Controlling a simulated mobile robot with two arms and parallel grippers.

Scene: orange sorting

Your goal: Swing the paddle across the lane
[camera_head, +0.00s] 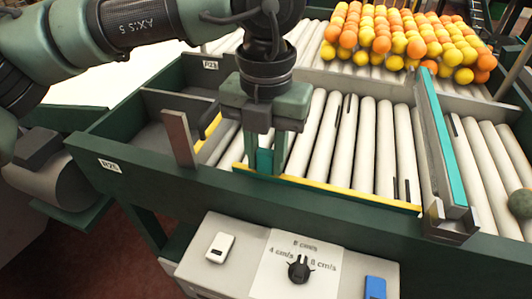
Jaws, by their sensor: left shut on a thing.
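My left gripper (265,155) comes down from the top over the near side of the roller lane (316,130). Its fingers are shut on a teal upright grip (264,162). This grip stands at the left end of a long, low yellow-topped bar (350,195), which looks like the paddle. The bar runs along the near edge of the rollers, beside the dark green frame. The gripper hides part of the grip and the bar's left end. My right gripper is not in view.
Many oranges and yellow fruits (400,38) crowd the rollers at the back. A teal-topped divider (441,135) bounds the lane at right; a dark green ball (521,203) lies beyond it. A brown upright plate (180,138) stands left. A control box with a black dial (299,269) is in front.

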